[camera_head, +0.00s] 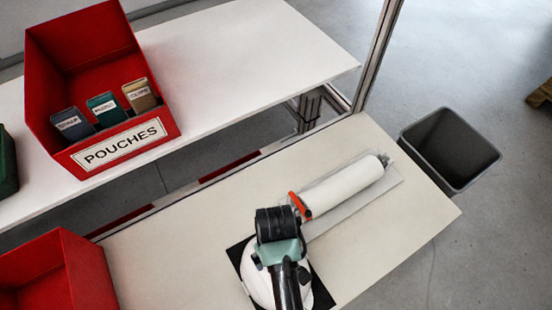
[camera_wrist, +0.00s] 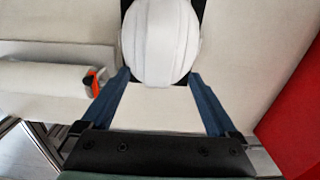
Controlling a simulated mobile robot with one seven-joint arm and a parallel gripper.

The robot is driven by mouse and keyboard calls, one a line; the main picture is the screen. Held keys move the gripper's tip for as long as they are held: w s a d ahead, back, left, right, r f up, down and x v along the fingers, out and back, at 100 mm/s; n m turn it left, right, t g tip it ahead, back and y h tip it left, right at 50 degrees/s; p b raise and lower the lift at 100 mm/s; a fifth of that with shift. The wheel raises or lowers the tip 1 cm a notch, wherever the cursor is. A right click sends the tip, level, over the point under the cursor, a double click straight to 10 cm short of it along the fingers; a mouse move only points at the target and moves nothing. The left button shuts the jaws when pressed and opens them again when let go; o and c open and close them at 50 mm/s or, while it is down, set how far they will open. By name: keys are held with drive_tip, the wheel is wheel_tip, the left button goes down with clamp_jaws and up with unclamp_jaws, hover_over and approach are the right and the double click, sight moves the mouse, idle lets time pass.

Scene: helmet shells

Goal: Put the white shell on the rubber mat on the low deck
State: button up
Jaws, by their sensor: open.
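The white shell (camera_wrist: 160,40) sits on a black mat (camera_wrist: 126,4) in the wrist view. In the head view the white shell (camera_head: 256,286) shows partly behind my arm, with the black mat (camera_head: 322,296) around it on the cream deck (camera_head: 400,215). My gripper (camera_wrist: 159,75) is open, its two blue fingers on either side of the shell's near end. I cannot tell whether the fingers touch the shell. The fingertips are hidden in the head view.
A white roll (camera_head: 345,188) with an orange-red part lies on the deck beside the mat. A red box labelled POUCHES (camera_head: 120,150) stands on the white shelf (camera_head: 240,45). Another red box (camera_head: 60,275) is at lower left. A grey bin (camera_head: 455,175) stands off the deck's right end.

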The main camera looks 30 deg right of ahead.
wheel_tip(320, 180, up, 4)
drive_tip(key=shift+r, duration=0.1)
drive_tip(key=shift+w, duration=0.1)
drive_tip(key=w+d+r+t+h, duration=0.15)
drive_tip(key=w+r+t, duration=0.55)
drive_tip(key=w+r, duration=0.75)
drive_tip(key=w+a+r+t, duration=0.1)
drive_tip(key=w+r+t, duration=0.25)
drive_tip(key=r, duration=0.45)
drive_tip(key=w+a+r+t, duration=0.15)
drive_tip(key=w+r, duration=0.25)
drive_tip(key=r, duration=0.4)
drive_tip(key=s+a+r+t, duration=0.2)
drive_tip(key=r+t, duration=0.2)
drive_tip(key=r, duration=0.6)
drive_tip(key=s+a+r+t, duration=0.2)
drive_tip(key=a+r+t, duration=0.15)
drive_tip(key=r, duration=0.65)
drive_tip(key=s+a+r+t, duration=0.2)
drive_tip(key=r+t, duration=0.2)
drive_tip(key=r, duration=0.6)
drive_tip(key=s+a+r+t+y, duration=0.1)
drive_tip(key=s+r+t, duration=0.3)
drive_tip(key=s+r, duration=0.3)
drive_tip(key=shift+s+a+r, duration=0.15)
drive_tip(key=shift+a+r, duration=0.15)
drive_tip(key=shift+r, duration=0.4)
